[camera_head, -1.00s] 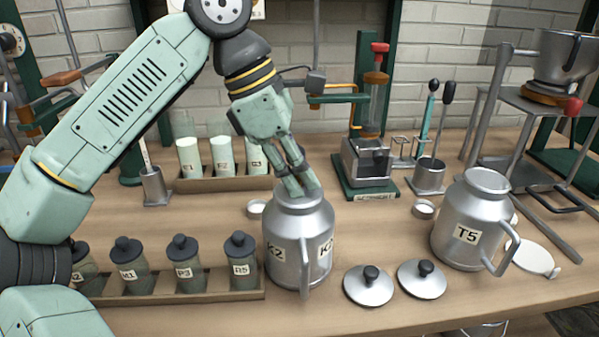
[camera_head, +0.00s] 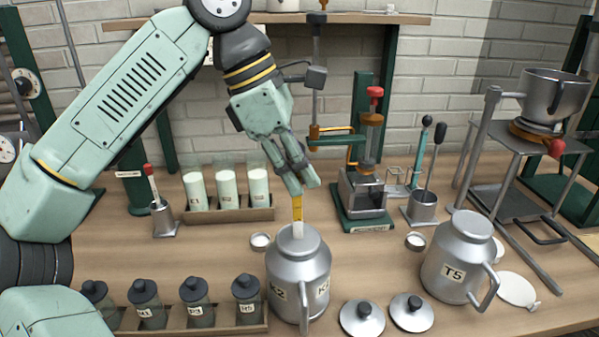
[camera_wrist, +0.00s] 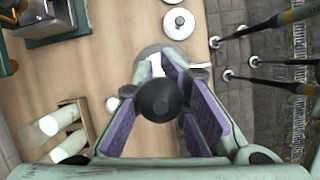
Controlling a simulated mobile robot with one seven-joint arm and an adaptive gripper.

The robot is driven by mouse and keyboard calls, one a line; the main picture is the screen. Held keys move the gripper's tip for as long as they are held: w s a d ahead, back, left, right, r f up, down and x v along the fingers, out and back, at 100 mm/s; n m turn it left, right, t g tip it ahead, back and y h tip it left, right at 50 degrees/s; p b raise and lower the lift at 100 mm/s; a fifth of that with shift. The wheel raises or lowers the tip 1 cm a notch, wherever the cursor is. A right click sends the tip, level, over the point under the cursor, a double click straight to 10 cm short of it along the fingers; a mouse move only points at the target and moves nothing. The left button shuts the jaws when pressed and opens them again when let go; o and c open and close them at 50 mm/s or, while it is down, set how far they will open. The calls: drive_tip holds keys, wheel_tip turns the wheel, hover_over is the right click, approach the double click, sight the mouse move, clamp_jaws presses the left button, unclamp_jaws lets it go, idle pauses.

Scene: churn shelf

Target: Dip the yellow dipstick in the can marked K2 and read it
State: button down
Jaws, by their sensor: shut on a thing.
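The can marked K2 (camera_head: 290,275) is a silver metal can with an open mouth, standing upright at the front middle of the bench. My gripper (camera_head: 299,190) is above it, shut on the yellow dipstick (camera_head: 297,206). The dipstick hangs almost upright, yellow above and whitish below, with its lower part at the can's mouth. I cannot tell how far its end is inside. In the wrist view a dark round knob (camera_wrist: 160,98) sits between the purple finger pads, and the can is mostly hidden behind it.
Can T5 (camera_head: 450,262) stands to the right. Two lids (camera_head: 362,318) (camera_head: 411,312) lie between the cans. A rack of dark-capped jars (camera_head: 196,301) stands close on the left; white bottles (camera_head: 228,188) stand behind. A small holder with a red-topped stick (camera_head: 163,217) is at left.

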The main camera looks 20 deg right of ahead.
sight(300, 143)
wheel_tip(300, 143, up, 7)
drive_tip(key=p, duration=0.4)
drive_tip(key=shift+r, duration=1.2)
drive_tip(key=shift+s+f, duration=0.1)
